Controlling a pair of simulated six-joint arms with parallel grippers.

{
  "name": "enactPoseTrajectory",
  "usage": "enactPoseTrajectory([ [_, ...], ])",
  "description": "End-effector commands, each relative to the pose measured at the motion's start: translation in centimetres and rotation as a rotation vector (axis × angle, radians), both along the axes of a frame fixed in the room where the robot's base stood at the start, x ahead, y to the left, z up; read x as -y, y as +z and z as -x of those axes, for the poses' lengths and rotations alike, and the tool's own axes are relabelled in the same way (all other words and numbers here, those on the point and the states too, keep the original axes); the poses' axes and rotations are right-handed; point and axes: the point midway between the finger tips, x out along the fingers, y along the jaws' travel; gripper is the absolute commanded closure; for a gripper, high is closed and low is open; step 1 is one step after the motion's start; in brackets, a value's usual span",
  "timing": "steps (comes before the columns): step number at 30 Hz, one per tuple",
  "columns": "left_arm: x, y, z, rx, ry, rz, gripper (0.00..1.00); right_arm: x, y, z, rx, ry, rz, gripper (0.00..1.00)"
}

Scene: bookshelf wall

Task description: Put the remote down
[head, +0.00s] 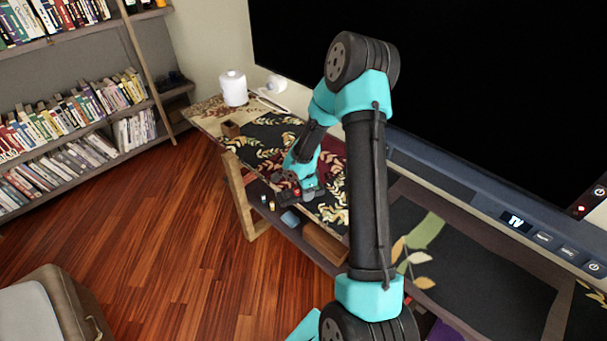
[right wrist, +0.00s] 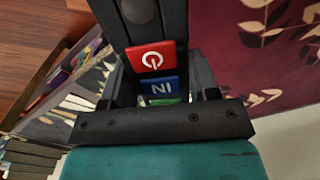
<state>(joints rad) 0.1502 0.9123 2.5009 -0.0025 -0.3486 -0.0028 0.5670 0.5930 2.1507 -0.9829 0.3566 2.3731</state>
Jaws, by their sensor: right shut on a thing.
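My right gripper (head: 296,188) is low over the front edge of the leaf-patterned table (head: 262,132) in the head view. In the right wrist view my right gripper (right wrist: 154,62) is shut on the remote (right wrist: 153,57), a dark body with a red power button, a blue button and a sliver of green. The gripper base hides its lower end. The patterned table surface (right wrist: 245,50) shows to the right of the remote; I cannot tell whether they touch. The remote cannot be made out clearly in the head view. My left gripper is in neither view.
A large dark TV screen (head: 450,80) rises behind. Small items sit on a shelf under the tabletop. Bookshelves (head: 75,110) stand left; the wooden floor (head: 150,235) is open.

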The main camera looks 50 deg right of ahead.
Motion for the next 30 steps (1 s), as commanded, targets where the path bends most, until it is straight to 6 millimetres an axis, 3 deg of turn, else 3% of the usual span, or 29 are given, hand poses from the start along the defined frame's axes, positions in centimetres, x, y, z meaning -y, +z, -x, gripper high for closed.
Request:
enactPoseTrajectory([
  [6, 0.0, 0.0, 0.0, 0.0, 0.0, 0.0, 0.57, -0.09, 0.08, 0.37, 0.002, -0.267, 0.0, 0.72],
  [12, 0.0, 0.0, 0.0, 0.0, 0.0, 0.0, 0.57, -0.15, 0.12, 0.55, 0.002, -0.425, -0.001, 0.72],
  [25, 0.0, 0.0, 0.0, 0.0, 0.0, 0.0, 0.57, -0.13, 0.1, 0.56, 0.002, -0.46, 0.0, 0.72],
  [30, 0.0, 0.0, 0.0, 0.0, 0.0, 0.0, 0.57, 0.71, -0.04, -0.16, 0.002, -0.461, 0.001, 0.72],
])
